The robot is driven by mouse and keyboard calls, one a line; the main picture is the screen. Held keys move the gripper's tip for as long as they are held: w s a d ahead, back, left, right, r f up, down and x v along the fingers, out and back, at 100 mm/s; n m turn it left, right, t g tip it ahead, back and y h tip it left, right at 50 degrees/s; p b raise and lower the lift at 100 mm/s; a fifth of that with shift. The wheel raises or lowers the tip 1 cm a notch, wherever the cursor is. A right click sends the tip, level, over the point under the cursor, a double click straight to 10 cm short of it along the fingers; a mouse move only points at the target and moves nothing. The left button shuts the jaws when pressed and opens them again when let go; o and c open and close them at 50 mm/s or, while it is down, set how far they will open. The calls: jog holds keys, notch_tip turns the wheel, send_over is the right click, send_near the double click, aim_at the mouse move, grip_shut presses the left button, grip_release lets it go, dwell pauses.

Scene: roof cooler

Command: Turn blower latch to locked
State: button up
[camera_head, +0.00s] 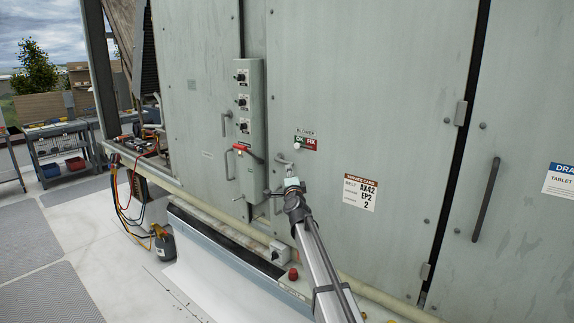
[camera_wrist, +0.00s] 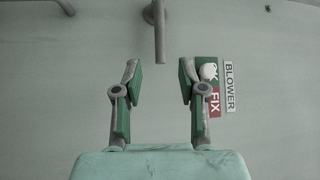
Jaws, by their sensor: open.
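The blower latch (camera_head: 284,161) is a small grey bent handle on the pale green panel, just below the green-and-red BLOWER OK/FIX label (camera_head: 306,142). In the wrist view the latch's straight grey arm (camera_wrist: 160,35) points down toward the gap between my fingers. My gripper (camera_wrist: 160,76) is open, with its two green-padded fingers apart and nothing between them. In the head view my gripper (camera_head: 291,183) is just below the latch, and its fingers are partly hidden. Whether it touches the latch cannot be told. The label (camera_wrist: 207,88) is beside my right finger in the wrist view.
A service card (camera_head: 360,192) is to the right, with a long door handle (camera_head: 486,200) beyond. A pipe (camera_head: 205,204) runs along the unit's base.

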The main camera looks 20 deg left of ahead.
aim_at(287, 163)
jog(key=p+x, duration=0.1)
jog(key=x, duration=0.7)
jog(key=shift+w, duration=0.15)
jog(key=shift+c, duration=0.3)
grip_shut()
